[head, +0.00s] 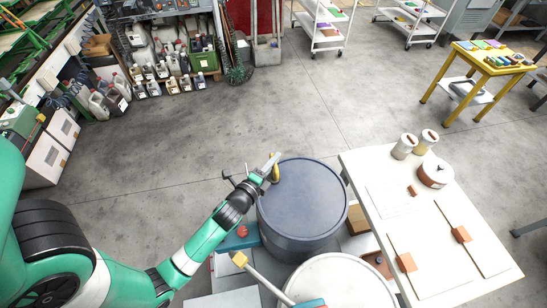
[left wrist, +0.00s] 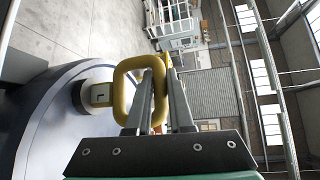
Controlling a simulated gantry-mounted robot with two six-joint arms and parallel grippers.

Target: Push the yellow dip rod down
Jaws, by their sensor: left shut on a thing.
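The yellow dip rod (head: 275,174) stands at the left rim of a dark blue-grey round drum (head: 315,190) in the head view. My left gripper (head: 268,168) reaches over that rim and is shut on the rod's handle. In the left wrist view, the handle is a rounded yellow loop (left wrist: 121,93), with the left gripper's fingers (left wrist: 158,75) closed on it; one finger shows in front of the loop's opening. A pale round fitting (left wrist: 97,95) sits beside the loop at the drum's side. The lower part of the rod is hidden. My right gripper is not in view.
A second drum with a pale lid (head: 345,285) stands in front. A white table (head: 385,205) with cans, a pot and brown blocks is at right. The floor behind the drum is clear.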

